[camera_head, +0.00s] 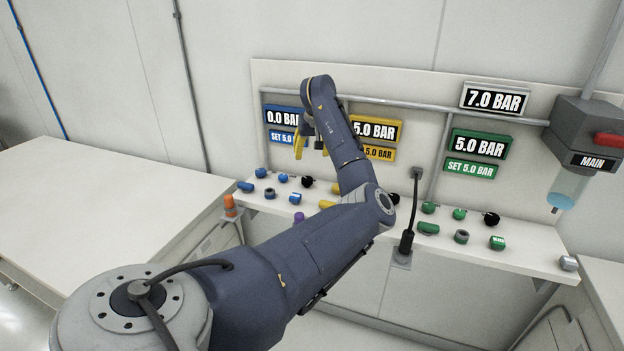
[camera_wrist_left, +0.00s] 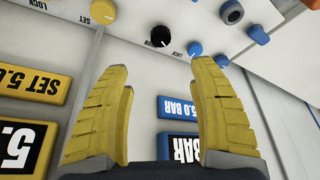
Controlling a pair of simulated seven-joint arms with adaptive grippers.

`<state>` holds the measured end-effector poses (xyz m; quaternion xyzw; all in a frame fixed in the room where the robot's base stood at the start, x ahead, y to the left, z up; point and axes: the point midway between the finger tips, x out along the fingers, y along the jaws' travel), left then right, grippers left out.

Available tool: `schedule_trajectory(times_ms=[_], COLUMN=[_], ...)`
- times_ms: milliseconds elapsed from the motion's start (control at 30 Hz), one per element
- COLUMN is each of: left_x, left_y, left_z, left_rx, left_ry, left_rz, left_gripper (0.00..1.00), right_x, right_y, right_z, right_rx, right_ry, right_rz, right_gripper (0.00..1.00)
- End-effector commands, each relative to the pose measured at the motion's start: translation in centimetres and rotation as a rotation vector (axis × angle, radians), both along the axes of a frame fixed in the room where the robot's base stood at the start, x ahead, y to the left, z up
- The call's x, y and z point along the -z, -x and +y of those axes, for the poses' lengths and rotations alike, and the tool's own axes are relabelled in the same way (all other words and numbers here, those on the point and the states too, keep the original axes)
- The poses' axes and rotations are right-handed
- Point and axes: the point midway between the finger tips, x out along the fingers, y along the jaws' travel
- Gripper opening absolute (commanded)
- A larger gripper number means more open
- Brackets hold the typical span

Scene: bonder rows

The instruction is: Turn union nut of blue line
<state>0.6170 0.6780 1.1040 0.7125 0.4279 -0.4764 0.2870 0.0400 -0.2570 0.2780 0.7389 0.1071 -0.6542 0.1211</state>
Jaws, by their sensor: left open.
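The blue line's parts sit on the bench ledge at the left of the panel. A blue ring-shaped nut with a dark centre (camera_head: 269,193) is in the front row; it also shows at the top of the wrist view (camera_wrist_left: 231,12). Beside it is a blue cylinder (camera_head: 245,186), seen in the wrist view too (camera_wrist_left: 257,35). I cannot read a label saying which is the union nut. My left gripper (camera_head: 308,143) is open and empty, with yellow fingers (camera_wrist_left: 157,62), in front of the blue signs and above the ledge. My right gripper is not in view.
Blue knobs (camera_head: 283,178) and a black knob (camera_head: 307,181) stand close to the nut. The blue sign reads 0.0 BAR (camera_head: 283,117). An orange-topped item (camera_head: 230,205) is at the ledge's left end. The white table (camera_head: 100,205) at left is clear.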

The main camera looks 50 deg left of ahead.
Motion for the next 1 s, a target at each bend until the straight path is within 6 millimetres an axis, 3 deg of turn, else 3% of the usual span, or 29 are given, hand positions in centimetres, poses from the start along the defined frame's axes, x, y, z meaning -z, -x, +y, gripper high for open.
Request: schedule_trajectory(times_ms=[700,1000], left_x=[11.3,14.4], left_y=[-2.0,-2.7], left_z=[4.2,5.4], left_rx=[-0.001,-0.001], left_ry=[-0.003,-0.002], left_rz=[0.003,0.002], left_gripper=[0.61,0.61], right_x=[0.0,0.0], right_y=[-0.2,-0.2], right_z=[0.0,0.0], right_rx=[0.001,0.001], right_ry=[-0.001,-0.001], right_rz=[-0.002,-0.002], right_gripper=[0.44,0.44])
